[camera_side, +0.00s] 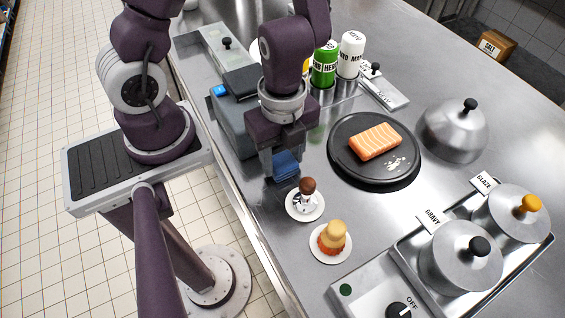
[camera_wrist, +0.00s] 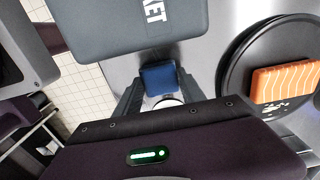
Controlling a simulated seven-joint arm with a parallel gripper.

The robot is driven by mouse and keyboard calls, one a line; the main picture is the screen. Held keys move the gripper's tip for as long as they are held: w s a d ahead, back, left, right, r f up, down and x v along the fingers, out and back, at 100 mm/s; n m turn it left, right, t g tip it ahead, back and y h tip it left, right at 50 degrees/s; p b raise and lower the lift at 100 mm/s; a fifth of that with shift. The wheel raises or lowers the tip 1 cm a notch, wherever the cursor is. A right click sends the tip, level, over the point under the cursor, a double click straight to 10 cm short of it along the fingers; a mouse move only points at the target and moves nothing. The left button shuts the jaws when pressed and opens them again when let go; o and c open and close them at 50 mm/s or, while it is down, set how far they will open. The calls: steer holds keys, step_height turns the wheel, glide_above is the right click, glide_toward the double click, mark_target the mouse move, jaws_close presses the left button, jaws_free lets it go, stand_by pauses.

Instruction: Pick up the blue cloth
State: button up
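The blue cloth (camera_side: 285,165) is a small folded block low over the steel counter, beside the grey box in the side view. It also shows in the wrist view (camera_wrist: 159,78), near the middle. My gripper (camera_side: 279,168) points down at it. In the wrist view my gripper (camera_wrist: 160,88) has its two dark fingers apart, one on each side of the cloth. I cannot tell whether the fingers press on it or whether it touches the counter. Part of the cloth is hidden behind a finger in the side view.
A grey box (camera_wrist: 130,32) is close by. A black plate (camera_side: 345,175) with salmon (camera_side: 375,141) lies to the right. A green bottle (camera_side: 324,66) and white bottle (camera_side: 350,55) stand behind.

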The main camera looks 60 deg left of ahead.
mark_target(283, 161)
steer(key=c, duration=0.7)
steer(key=shift+r, duration=0.1)
step_height(283, 161, up, 10)
